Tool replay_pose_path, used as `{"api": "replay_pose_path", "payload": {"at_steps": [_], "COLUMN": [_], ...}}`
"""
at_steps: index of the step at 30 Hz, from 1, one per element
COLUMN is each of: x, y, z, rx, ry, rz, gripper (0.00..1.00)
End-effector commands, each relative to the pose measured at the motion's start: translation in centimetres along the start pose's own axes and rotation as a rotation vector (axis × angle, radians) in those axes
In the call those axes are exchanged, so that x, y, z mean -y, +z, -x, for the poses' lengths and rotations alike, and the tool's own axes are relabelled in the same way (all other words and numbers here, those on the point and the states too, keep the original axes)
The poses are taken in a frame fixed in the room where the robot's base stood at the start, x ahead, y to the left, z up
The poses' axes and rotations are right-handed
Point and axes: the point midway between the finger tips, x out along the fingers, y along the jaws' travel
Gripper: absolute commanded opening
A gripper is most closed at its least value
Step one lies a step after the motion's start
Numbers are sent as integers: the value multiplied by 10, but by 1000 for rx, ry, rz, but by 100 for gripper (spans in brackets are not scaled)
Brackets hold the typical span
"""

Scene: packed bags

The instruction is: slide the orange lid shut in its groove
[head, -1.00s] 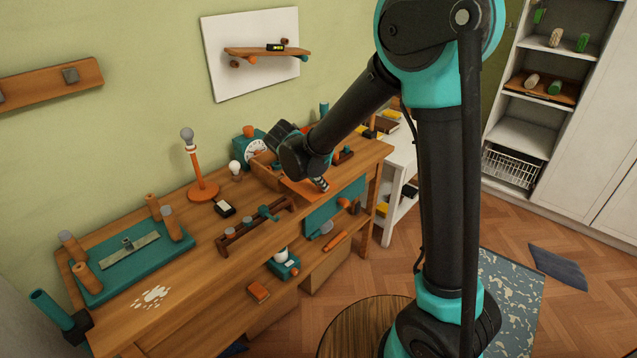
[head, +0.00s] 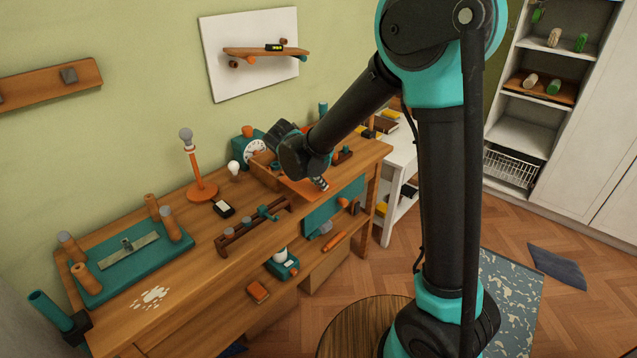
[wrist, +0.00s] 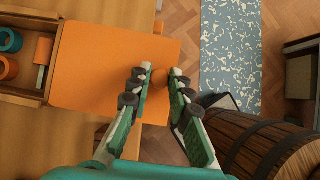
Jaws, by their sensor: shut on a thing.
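The orange lid (wrist: 85,75) is a flat plate that sticks out to the right of the wooden box (wrist: 50,97) in the wrist view. Its left edge is at the box's right end wall, and the box's visible part is uncovered. In the head view the lid (head: 300,189) shows partly below my wrist, beside the box (head: 262,172). My gripper (wrist: 161,71) is at the lid's far right end, its two fingers closed onto the lid with a strip of orange between them. The exact contact and the groove are hidden.
Inside the box lie a teal ring (wrist: 10,40) and orange pieces (wrist: 43,52). A wooden barrel (wrist: 265,145) stands below right in the wrist view. A lamp (head: 196,165) and a rack (head: 253,226) stand on the bench left of the box.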

Motion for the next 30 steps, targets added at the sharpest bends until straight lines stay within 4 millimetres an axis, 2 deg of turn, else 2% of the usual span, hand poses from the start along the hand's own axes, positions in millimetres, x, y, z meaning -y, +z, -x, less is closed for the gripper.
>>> {"api": "replay_pose_path", "payload": {"at_steps": [20,30], "x": [0,-6], "y": [0,0], "z": [0,0], "rx": [0,0], "ry": [4,4], "rz": [-3,-3], "gripper": [0,0]}}
